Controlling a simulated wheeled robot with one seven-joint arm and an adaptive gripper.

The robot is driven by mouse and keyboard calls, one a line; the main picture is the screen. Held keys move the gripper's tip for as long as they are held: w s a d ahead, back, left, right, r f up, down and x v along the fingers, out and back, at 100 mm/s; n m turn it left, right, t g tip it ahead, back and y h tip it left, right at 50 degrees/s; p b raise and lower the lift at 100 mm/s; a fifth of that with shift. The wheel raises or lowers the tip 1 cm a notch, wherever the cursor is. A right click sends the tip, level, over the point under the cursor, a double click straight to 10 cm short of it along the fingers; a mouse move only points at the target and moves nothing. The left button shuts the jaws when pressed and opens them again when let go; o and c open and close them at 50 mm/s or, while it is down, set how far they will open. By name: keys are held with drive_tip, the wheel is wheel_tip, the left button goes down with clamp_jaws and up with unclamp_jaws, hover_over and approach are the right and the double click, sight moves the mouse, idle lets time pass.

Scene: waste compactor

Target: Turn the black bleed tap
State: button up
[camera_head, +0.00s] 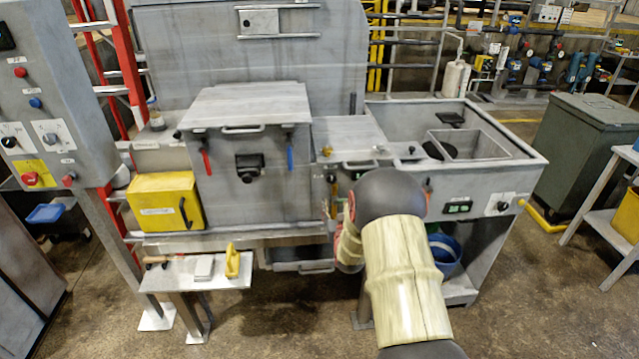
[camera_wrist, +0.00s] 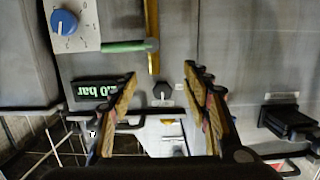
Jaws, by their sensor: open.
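In the wrist view, a small black knob (camera_wrist: 162,90), which looks like the bleed tap, sits on the grey machine front. My gripper (camera_wrist: 160,76) is open, with one finger on each side of this knob. A gap shows between the knob and both fingers, and I cannot tell how far ahead of the fingertips it is. In the head view my own arm hides the gripper and this knob.
Near the knob are a green-handled lever (camera_wrist: 125,46), a brass-coloured pipe (camera_wrist: 152,35), a pressure display (camera_wrist: 93,89) and a blue dial (camera_wrist: 64,22). A dark fitting (camera_wrist: 288,122) sticks out at right. In the head view, a small shelf (camera_head: 200,275) with tools stands lower left.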

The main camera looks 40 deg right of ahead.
sight(332, 179)
drive_tip(key=shift+t+h, duration=0.6)
drive_tip(key=shift+t, duration=0.2)
drive_tip(key=w+d+r, duration=0.1)
drive_tip(key=w, duration=0.1)
drive_tip(key=w+d+r, duration=0.1)
drive_tip(key=w+r, duration=0.1)
drive_tip(key=w+d+r+b, duration=0.1)
drive_tip(key=w+d, duration=0.1)
drive_tip(key=w, duration=0.1)
drive_tip(key=shift+w+d+r, duration=0.1)
drive_tip(key=shift+r, duration=0.25)
drive_tip(key=c, duration=0.4)
drive_tip(key=c, duration=0.7)
